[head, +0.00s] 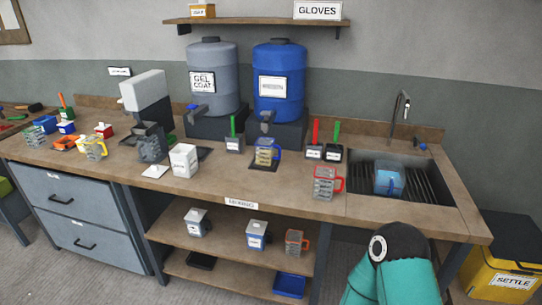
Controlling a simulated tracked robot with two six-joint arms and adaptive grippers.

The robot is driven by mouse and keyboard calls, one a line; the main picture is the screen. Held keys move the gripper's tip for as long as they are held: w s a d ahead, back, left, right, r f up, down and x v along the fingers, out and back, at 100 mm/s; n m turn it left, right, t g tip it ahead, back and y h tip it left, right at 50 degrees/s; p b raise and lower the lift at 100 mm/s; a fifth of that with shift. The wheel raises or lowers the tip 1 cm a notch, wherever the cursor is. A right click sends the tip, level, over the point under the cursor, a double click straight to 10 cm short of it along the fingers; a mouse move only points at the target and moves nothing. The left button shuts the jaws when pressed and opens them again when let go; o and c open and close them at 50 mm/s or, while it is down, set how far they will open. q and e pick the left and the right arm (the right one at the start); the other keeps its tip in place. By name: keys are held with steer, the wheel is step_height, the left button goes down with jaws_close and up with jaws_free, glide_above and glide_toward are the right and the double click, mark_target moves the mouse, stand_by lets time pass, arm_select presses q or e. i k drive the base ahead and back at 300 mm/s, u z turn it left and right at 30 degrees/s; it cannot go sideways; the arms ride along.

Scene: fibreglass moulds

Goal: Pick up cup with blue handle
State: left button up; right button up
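The cup with the blue handle (264,155) stands upright on the workbench, on a dark mat (258,167) in front of the blue barrel (279,80) and below its tap. It is clear-walled with yellowish contents or markings, and its blue handle is on its right side. Part of my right arm, teal with a dark joint, rises at the bottom right, well apart from the cup. Neither of my grippers shows, and my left arm is out of view.
A red-handled cup (325,183) stands right of the blue-handled one, near the front edge. A sink (430,197) holds a blue container (389,179). A white box (184,160) stands to the left.

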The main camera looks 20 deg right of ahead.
mark_target(265, 147)
steer(key=z, duration=0.1)
steer(key=i, duration=1)
steer(key=u, duration=0.1)
